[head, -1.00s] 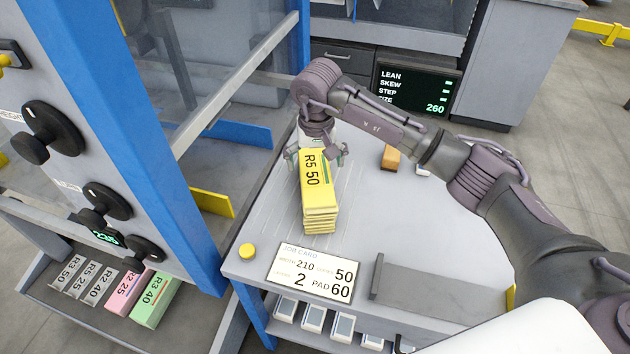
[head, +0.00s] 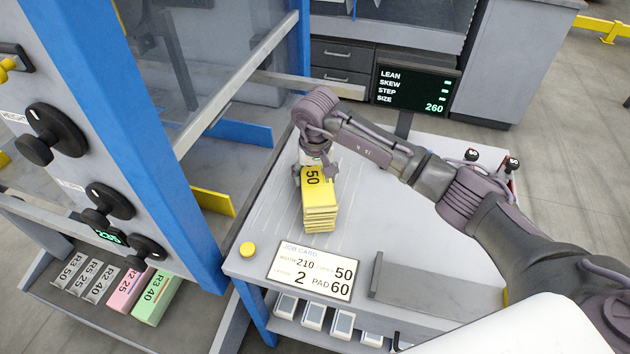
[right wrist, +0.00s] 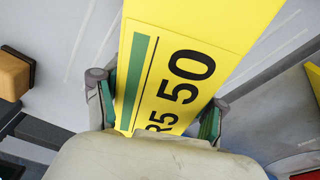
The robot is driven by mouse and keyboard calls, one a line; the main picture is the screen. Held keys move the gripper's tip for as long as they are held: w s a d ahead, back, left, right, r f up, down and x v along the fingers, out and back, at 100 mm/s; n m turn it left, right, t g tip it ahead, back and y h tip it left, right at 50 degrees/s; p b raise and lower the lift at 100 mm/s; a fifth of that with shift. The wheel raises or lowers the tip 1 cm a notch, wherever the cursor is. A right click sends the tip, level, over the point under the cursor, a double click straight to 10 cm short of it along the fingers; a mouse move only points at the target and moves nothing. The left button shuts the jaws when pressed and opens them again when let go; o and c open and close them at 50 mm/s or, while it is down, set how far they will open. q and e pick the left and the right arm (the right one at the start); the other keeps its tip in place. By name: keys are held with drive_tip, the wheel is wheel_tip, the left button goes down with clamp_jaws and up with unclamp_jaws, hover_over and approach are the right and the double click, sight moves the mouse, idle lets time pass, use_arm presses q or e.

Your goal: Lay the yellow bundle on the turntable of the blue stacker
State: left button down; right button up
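The yellow bundle (head: 319,209), marked R5 50, is on top of a neat yellow stack on the grey table (head: 385,220). My right gripper (head: 316,178) is down at the bundle's far end, with one finger on each side. In the right wrist view the bundle (right wrist: 190,55) lies between the green finger pads of the gripper (right wrist: 160,112). Both pads are close to its sides; I cannot tell whether they press on it. The blue stacker (head: 135,130) stands at the left. I cannot make out its turntable clearly. My left gripper is not in view.
The job card (head: 311,272) and a yellow button (head: 247,250) are at the table's near edge, beside a grey raised bar (head: 435,297). A display (head: 415,88) stands behind. Pink (head: 128,289) and green bundles (head: 157,297) lie on the lower left shelf.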

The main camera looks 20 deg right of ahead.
drive_tip(key=c, duration=1.1)
drive_tip(key=shift+w+r, duration=0.15)
drive_tip(key=shift+r, duration=0.45)
wheel_tip(320, 180, up, 3)
drive_tip(key=shift+r+b, duration=0.1)
drive_tip(key=shift+b, duration=0.25)
drive_tip(key=s+d+r+n+p, duration=0.2)
drive_tip(key=s+r+p, duration=0.2)
drive_tip(key=s+r, duration=0.9)
drive_tip(key=s, duration=0.4)
drive_tip(key=shift+s+r, duration=0.2)
drive_tip(key=shift+s, duration=0.1)
